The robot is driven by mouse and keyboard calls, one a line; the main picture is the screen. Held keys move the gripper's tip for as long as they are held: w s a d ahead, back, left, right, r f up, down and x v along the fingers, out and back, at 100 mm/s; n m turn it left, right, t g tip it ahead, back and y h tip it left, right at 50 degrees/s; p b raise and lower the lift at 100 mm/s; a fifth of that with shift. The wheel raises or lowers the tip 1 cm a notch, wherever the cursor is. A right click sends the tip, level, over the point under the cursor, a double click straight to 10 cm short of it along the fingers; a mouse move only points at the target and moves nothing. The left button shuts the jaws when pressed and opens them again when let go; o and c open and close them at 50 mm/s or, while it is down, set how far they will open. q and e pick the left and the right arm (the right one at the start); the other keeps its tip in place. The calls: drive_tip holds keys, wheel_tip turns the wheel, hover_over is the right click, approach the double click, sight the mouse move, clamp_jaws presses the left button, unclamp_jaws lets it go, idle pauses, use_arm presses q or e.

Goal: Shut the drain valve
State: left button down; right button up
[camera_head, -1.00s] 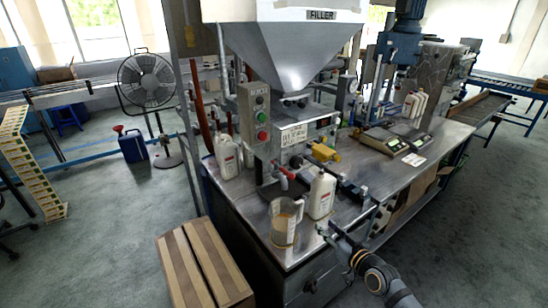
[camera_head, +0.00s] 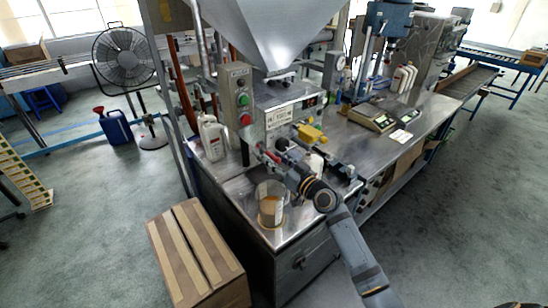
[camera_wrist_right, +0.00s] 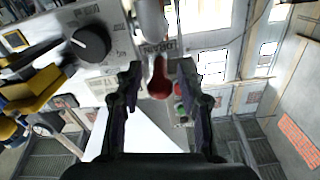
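The drain valve's red handle (camera_head: 271,157) shows on the front of the filling machine, left of my right gripper (camera_head: 282,163). In the right wrist view, the red handle (camera_wrist_right: 160,80) lies between the two spread fingers of my right gripper (camera_wrist_right: 160,70), near their tips. The fingers are open, with gaps to the handle on both sides. A grey metal pipe (camera_wrist_right: 152,20) is above the handle in that view. My left gripper is not in view.
A clear jug (camera_head: 271,205) with amber liquid stands at the table's front corner. The control box (camera_head: 238,100) stands just left of the valve. A cardboard box (camera_head: 197,258) is on the floor.

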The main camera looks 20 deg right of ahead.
drive_tip(key=shift+w+a, duration=0.1)
drive_tip(key=shift+w, duration=0.2)
clamp_jaws()
